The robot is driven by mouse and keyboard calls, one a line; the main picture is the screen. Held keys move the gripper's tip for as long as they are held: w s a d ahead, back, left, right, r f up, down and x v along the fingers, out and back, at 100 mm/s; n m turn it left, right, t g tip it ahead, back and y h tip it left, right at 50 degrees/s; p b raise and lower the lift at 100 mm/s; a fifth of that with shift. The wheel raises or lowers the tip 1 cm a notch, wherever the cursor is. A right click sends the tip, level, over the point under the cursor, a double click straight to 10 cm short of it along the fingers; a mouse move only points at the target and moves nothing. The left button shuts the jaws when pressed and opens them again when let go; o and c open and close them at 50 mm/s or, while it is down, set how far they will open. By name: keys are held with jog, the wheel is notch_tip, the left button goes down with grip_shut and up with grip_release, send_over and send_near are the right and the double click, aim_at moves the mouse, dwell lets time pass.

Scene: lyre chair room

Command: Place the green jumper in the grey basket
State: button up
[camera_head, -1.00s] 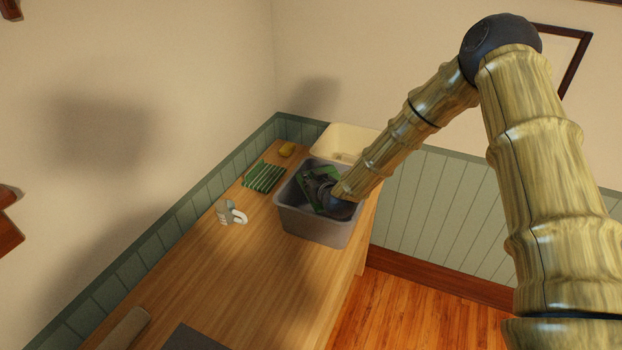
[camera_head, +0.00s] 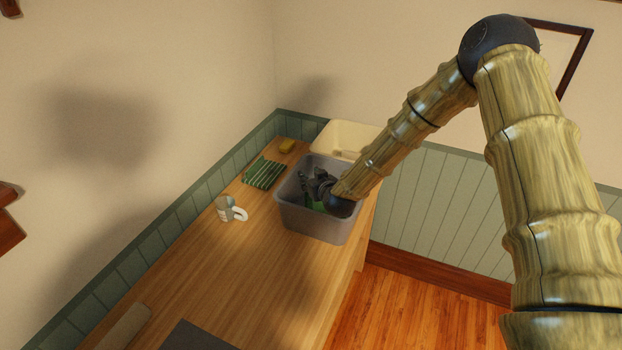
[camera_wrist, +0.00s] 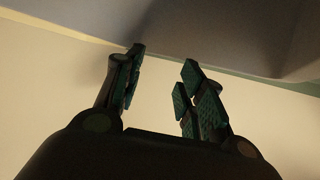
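The grey basket (camera_head: 314,226) stands on the wooden counter near its right edge. My gripper (camera_head: 313,183) is inside the basket opening. In the wrist view my gripper (camera_wrist: 164,62) has its fingers apart with nothing between them. A bit of green, likely the green jumper (camera_head: 317,206), shows low inside the basket below my gripper. Most of it is hidden by the gripper and the basket walls.
A cream basket (camera_head: 349,136) stands behind the grey one. The counter's front middle is clear.

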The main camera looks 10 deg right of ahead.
jog(key=b+v, duration=0.4)
jog(key=v, duration=0.8)
